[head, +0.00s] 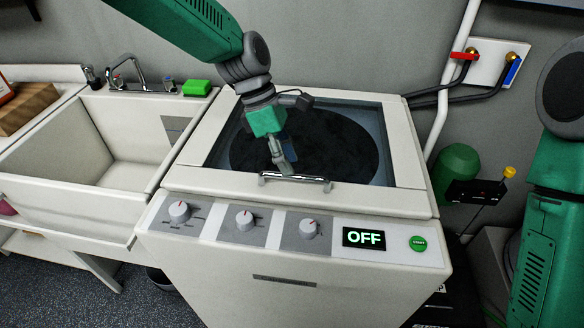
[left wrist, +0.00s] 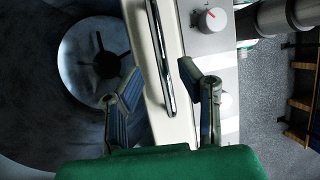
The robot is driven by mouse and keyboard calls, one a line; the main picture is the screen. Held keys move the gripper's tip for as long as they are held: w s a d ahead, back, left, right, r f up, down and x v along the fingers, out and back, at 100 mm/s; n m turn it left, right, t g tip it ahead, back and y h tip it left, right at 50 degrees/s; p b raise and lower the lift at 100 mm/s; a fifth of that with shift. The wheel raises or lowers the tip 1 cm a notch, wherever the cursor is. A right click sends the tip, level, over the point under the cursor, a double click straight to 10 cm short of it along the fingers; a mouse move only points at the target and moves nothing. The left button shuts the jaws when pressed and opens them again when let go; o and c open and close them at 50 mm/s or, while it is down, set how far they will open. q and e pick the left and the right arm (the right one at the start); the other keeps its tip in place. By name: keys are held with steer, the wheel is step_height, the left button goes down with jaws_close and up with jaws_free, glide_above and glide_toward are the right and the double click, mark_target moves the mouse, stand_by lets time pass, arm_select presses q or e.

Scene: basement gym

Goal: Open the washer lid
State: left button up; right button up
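The white washer (head: 290,206) stands in the middle of the head view. Its lid (head: 408,150) lies flat and closed, with a dark glass window (head: 340,140) showing the round drum. A chrome bar handle (head: 310,181) runs along the lid's front edge. My left gripper (head: 283,163) points down just behind the handle's left half. In the left wrist view its fingers (left wrist: 168,88) are spread, with the chrome handle (left wrist: 161,60) seen between them. I cannot tell how far the fingertips are from the handle. My right gripper is out of view; only my right arm shows.
The washer's front panel has knobs (head: 245,221), an OFF display (head: 364,238) and a green button (head: 417,243). A sink (head: 110,130) with a green sponge (head: 196,87) adjoins on the left. Hoses and a white pipe (head: 440,110) stand at the right rear.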

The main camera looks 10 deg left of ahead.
arm_select(q)
steer(key=shift+x, duration=1.25)
jaws_close()
steer(key=w+r+p, duration=0.5)
steer(key=r, duration=0.7)
steer(key=w+r+p, duration=0.5)
steer(key=w+r, duration=0.1)
steer(key=r, duration=0.7)
steer(key=shift+p, duration=0.3)
steer(key=shift+a+f, duration=0.1)
steer(key=shift+a, duration=0.05)
